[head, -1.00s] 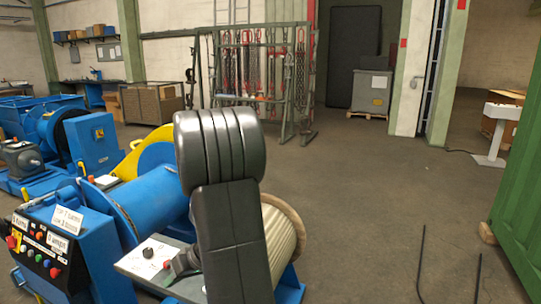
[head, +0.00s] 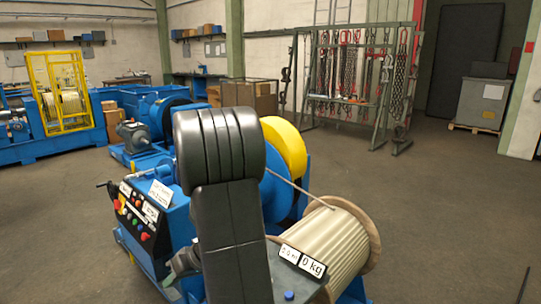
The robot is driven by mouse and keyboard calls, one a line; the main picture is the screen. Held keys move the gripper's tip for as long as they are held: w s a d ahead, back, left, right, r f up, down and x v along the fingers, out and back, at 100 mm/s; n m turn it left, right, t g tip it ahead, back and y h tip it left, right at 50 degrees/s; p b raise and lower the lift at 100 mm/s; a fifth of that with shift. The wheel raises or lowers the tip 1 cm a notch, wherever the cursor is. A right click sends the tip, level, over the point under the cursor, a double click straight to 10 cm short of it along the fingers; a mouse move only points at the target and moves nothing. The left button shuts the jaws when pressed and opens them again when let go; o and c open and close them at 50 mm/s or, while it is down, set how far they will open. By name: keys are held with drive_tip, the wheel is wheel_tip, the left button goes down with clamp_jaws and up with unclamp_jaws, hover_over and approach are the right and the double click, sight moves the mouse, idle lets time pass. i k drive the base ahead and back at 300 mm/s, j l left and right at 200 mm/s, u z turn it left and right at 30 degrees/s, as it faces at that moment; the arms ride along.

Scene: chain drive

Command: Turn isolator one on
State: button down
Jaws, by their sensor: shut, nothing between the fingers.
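No switch labelled isolator one can be made out. A blue winding machine (head: 180,222) stands close in front. Its black control panel (head: 136,215) carries several coloured buttons and small white labels, too small to read surely. A red and yellow control (head: 118,205) sits at the panel's left end. My gripper (head: 172,277) shows only partly, low beside my black arm, which hides the rest of it. It looks shut and empty, in front of the machine; whether it touches anything cannot be told.
A cable reel (head: 340,245) and a display reading 0 kg (head: 312,267) are right of my arm. A yellow guarded machine (head: 62,95) stands at the back left. A chain rack (head: 360,75) stands behind. Floor at right is mostly clear.

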sight(117, 205)
drive_tip(key=u, duration=1)
